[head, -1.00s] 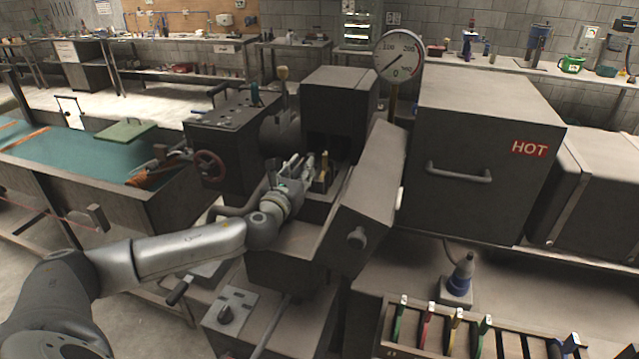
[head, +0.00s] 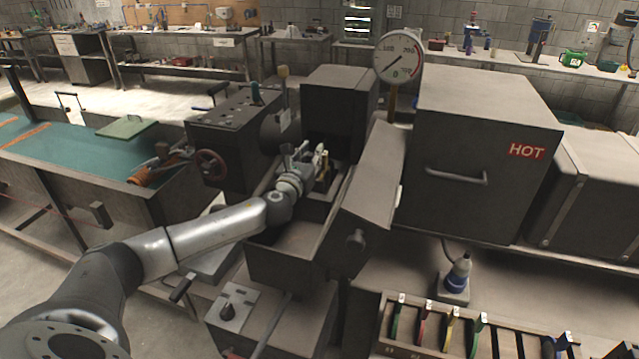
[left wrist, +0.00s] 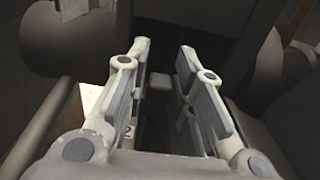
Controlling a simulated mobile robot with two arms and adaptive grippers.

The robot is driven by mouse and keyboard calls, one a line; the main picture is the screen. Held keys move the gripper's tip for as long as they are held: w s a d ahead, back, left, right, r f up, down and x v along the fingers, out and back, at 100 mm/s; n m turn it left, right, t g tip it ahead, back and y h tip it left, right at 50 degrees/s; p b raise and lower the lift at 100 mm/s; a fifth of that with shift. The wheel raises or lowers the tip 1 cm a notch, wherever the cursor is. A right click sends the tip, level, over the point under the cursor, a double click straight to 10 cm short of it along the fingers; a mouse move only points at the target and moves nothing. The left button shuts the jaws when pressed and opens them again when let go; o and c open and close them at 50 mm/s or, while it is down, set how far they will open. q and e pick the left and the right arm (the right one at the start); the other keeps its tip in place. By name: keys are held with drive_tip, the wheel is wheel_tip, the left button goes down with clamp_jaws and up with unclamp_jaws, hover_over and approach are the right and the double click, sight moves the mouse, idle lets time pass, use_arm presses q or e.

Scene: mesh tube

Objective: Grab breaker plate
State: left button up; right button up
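My left gripper (head: 309,153) reaches into the gap of the dark machine, in front of its upright block (head: 338,95). In the left wrist view the left gripper (left wrist: 162,60) is open, its two fingers apart with nothing clearly held. A small grey block (left wrist: 158,86) shows between the fingers, beyond a dark slot. I cannot tell whether it belongs to the breaker plate. No breaker plate can be made out for certain in either view. A small yellowish upright piece (head: 325,168) stands just right of the gripper. My right gripper is not in view.
A tilted metal cover (head: 370,185) stands close on the right of the gripper. A round gauge (head: 398,58) rises behind it, beside a large box marked HOT (head: 480,150). A red handwheel (head: 211,164) is on the left. A rack of coloured-handled tools (head: 384,325) lies at lower right.

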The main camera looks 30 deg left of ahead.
use_arm(q)
clamp_jaws()
drive_tip(key=shift+w+r, duration=0.1)
drive_tip(key=shift+r, duration=0.1)
idle(0.3)
